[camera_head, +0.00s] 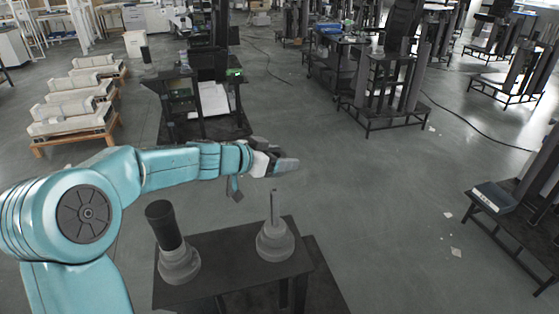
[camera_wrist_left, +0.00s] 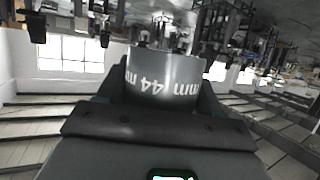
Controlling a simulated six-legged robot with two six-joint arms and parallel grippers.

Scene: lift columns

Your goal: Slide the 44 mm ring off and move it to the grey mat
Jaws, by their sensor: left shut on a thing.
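My left gripper (camera_head: 272,160) reaches in from the left and is above the small dark table (camera_head: 226,250), over the right-hand base. It is shut on the 44 mm ring, a grey cylinder that shows large between the fingers in the left wrist view (camera_wrist_left: 165,78), with its "44 mm" print upside down. In the head view the gripper largely hides the ring. Below it, a round grey base (camera_head: 275,243) carries a thin bare post (camera_head: 274,206), clear of the gripper. I cannot make out a grey mat. My right gripper is not in view.
A second round grey base (camera_head: 179,268) with a thick black cylinder (camera_head: 163,224) stands at the table's left. Beyond the table the grey floor (camera_head: 370,190) is open. A black stand (camera_head: 202,100) is behind my arm, and several racks stand further back.

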